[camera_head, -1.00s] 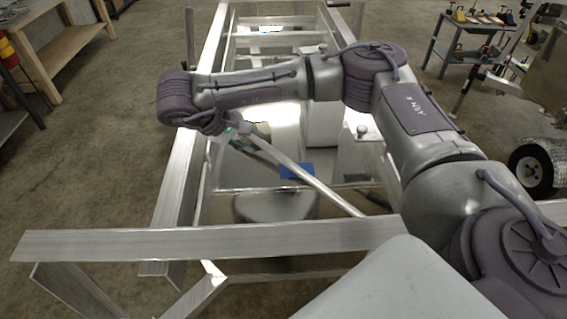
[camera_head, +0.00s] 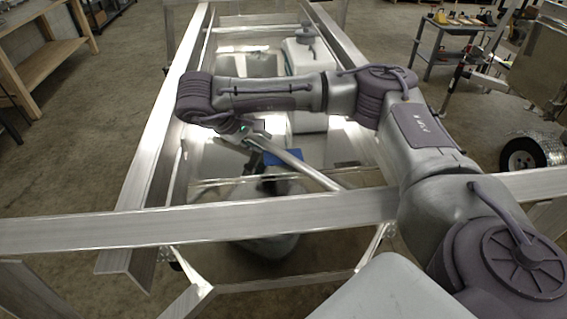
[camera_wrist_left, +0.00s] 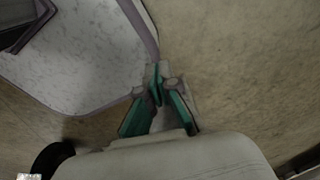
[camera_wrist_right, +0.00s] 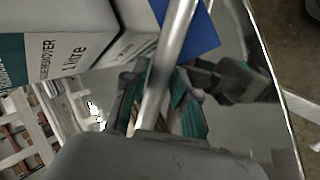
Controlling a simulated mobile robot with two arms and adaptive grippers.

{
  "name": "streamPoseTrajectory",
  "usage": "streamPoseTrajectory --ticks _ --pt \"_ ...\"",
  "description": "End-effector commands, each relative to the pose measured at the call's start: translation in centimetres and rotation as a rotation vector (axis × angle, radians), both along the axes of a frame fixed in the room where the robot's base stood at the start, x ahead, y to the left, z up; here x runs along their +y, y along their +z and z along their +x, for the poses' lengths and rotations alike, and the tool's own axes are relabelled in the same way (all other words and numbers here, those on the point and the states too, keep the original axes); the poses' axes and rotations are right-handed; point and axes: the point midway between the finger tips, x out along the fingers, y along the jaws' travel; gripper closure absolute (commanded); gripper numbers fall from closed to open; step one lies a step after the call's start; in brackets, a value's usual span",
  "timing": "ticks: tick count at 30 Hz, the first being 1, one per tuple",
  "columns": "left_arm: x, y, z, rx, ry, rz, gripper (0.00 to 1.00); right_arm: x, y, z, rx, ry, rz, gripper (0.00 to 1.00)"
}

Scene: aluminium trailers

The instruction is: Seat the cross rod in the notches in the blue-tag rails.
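The cross rod (camera_head: 305,170) is a slim metal bar, slanting down to the right from my right gripper (camera_head: 246,132) in the head view. In the right wrist view, the rod (camera_wrist_right: 163,75) passes between the fingers of my right gripper (camera_wrist_right: 155,100), which hold it. A flat blue patch (camera_head: 284,157) lies just beyond the rod; it also shows in the right wrist view (camera_wrist_right: 205,30). I cannot tell whether it is a rail tag. No notches can be made out. My left gripper (camera_wrist_left: 157,90) shows only in its wrist view, with nothing visible held; its closure is unclear.
A long left rail (camera_head: 163,130) and right rail (camera_head: 345,60) flank shiny trailer panels. A wide metal beam (camera_head: 210,220) crosses in front. A white labelled container (camera_wrist_right: 60,60) stands near my right gripper. A trolley (camera_head: 445,45) and wheel (camera_head: 528,160) stand at the right.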

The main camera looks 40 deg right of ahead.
Motion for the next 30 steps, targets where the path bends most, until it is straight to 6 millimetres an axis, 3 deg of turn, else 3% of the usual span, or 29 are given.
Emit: streamPoseTrajectory --ticks 5,11,23,30 --pt "0.0 0.1 0.0 0.0 0.0 0.0 1.0 -0.1 0.1 0.0 0.001 -0.001 -0.001 0.72" --pt "0.1 0.1 0.0 0.0 -0.001 0.001 1.0 -0.1 0.0 0.0 0.001 -0.001 -0.001 1.0" --pt "0.1 0.1 0.0 -0.001 -0.001 0.001 1.0 -0.1 0.2 0.0 -0.001 -0.001 -0.001 1.0" --pt "0.0 0.1 0.1 -0.002 -0.001 0.001 1.0 -0.1 2.3 0.1 -0.006 -0.001 -0.002 1.0"
